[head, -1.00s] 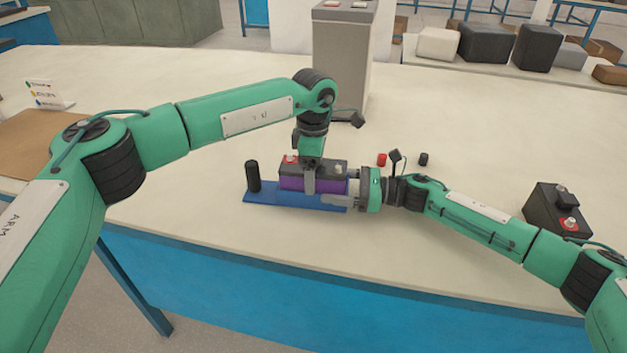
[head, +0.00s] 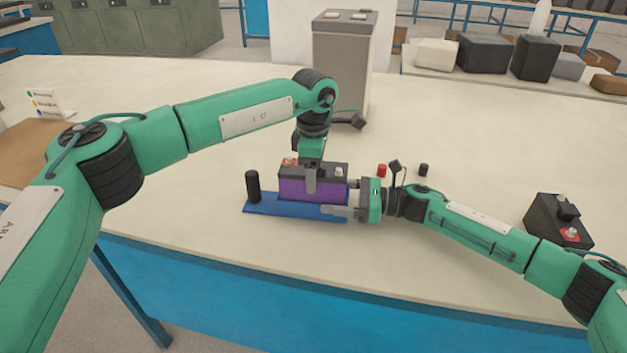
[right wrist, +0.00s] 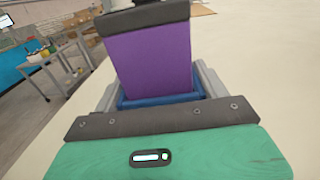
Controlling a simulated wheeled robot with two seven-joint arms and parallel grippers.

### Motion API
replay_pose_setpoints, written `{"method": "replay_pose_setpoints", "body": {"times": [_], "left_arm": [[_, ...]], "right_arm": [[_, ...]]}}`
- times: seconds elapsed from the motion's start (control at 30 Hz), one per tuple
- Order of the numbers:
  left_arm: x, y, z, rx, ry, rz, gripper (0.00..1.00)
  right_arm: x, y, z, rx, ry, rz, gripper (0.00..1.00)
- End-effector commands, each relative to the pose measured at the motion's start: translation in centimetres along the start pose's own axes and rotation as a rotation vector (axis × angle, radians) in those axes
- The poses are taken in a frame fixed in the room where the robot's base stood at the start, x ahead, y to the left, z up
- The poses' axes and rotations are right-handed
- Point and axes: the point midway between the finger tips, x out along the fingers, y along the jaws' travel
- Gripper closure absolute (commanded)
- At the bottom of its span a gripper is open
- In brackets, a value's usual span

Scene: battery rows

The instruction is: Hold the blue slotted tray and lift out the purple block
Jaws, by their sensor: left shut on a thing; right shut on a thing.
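The purple block (head: 322,189) has a black top with a red terminal and stands upright at the blue slotted tray (head: 262,205). My left gripper (head: 310,186) is shut on the block from above. Much of the block's purple side shows above the tray; whether its bottom edge is still inside the slot I cannot tell. My right gripper (head: 343,212) is shut on the tray's right end. In the right wrist view, its fingers flank the blue tray rim (right wrist: 160,99), with the purple block (right wrist: 150,65) rising behind it.
A black post (head: 252,187) stands on the tray's left end. A red cap (head: 381,170) and a black cap (head: 423,170) lie behind my right gripper. A black battery (head: 558,220) sits at the right, and a tall grey box (head: 342,70) behind. The table front is clear.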

Motion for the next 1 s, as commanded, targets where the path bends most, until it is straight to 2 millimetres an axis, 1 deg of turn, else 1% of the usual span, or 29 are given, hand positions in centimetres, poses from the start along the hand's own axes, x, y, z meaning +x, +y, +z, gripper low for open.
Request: {"method": "replay_pose_setpoints", "body": {"times": [0.03, 0.1, 0.3, 0.4, 0.57, 0.83, 0.87, 0.9, 0.97, 1.0], "left_arm": [[-1.4, 0.1, 0.0, 0.000, -0.002, 0.007, 1.00], [-2.7, 0.1, 0.0, 0.000, -0.001, 0.008, 1.00], [-5.9, 0.1, 0.1, 0.001, -0.001, 0.006, 1.00], [-7.0, 0.1, 0.1, 0.001, -0.001, 0.005, 1.00], [-7.9, 0.1, 0.0, 0.001, -0.001, 0.005, 1.00], [-8.0, 0.0, 0.0, 0.000, -0.001, 0.004, 1.00], [-8.0, 0.0, 0.0, 0.000, -0.001, 0.004, 1.00], [-8.0, 0.0, 0.0, 0.000, -0.001, 0.004, 1.00], [-8.0, 0.0, 0.0, 0.000, -0.001, 0.004, 1.00], [-8.0, 0.0, 0.0, 0.000, -0.001, 0.004, 1.00]], "right_arm": [[0.0, 0.0, -0.1, 0.002, 0.002, 0.000, 0.55], [0.0, 0.0, -0.1, 0.002, 0.003, 0.000, 0.55], [0.0, 0.1, -0.2, 0.002, 0.003, 0.000, 0.55], [0.0, 0.1, -0.2, 0.002, 0.003, 0.000, 0.55], [0.0, 0.1, -0.2, 0.002, 0.003, 0.001, 0.55], [0.0, 0.1, -0.2, 0.003, 0.003, 0.001, 0.55], [0.0, 0.1, -0.2, 0.003, 0.003, 0.001, 0.22], [0.0, 0.1, -0.2, 0.003, 0.003, 0.001, 0.14], [0.0, 0.1, -0.2, 0.002, 0.003, 0.001, 0.02], [0.0, 0.1, -0.2, 0.002, 0.002, 0.001, 0.00]]}}
